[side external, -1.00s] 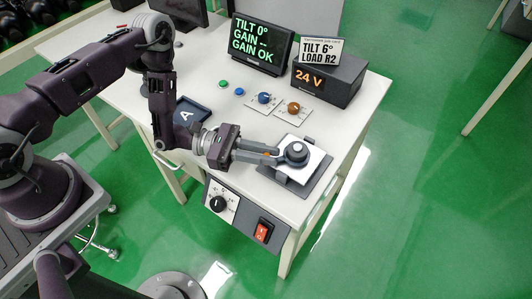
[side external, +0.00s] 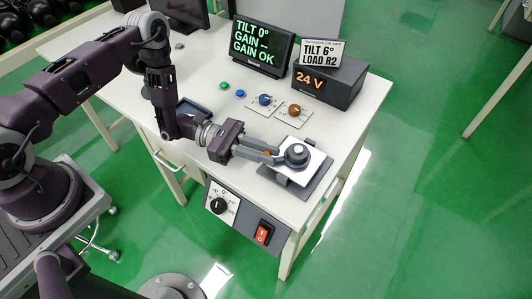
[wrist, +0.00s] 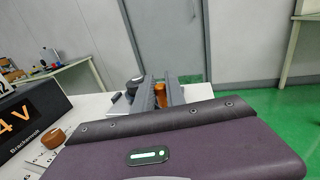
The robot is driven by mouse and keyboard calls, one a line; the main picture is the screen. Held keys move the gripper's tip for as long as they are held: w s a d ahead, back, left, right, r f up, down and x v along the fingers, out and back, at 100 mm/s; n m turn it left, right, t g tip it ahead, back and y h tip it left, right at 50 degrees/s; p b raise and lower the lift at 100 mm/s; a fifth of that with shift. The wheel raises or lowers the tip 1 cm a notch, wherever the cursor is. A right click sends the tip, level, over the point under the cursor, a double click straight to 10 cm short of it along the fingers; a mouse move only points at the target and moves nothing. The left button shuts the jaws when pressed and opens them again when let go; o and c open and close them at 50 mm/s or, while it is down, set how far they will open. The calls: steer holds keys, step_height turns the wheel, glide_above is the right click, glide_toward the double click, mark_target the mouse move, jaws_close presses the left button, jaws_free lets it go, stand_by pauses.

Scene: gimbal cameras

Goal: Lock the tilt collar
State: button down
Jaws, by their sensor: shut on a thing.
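The gimbal unit, with a dark round top (side external: 297,153), sits on a white plate (side external: 316,163) over a dark base (side external: 303,189) at the table's front right corner. In the wrist view, the dark round part (wrist: 133,87) shows left of my fingers. My gripper (side external: 279,155) reaches it from the left, low and almost level. Its fingers (wrist: 167,95) are shut on an orange piece (wrist: 160,96), which looks like the tilt collar. The fingers largely hide it in the side view. I cannot tell whether it is locked. The screen (side external: 262,45) reads TILT 0°, GAIN --, GAIN OK.
A 24 V box (side external: 328,82) with a TILT 6° LOAD R2 card (side external: 320,53) stands behind. A blue knob (side external: 264,99) and an orange-brown knob (side external: 295,110) lie nearer. A dial (side external: 218,206) and red switch (side external: 262,233) are on the front panel.

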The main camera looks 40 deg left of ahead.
steer(key=c, duration=1.4)
jaws_free()
steer(key=shift+o, duration=0.2)
steer(key=shift+r, duration=0.1)
step_height(320, 180, up, 10)
steer(key=shift+f, duration=0.1)
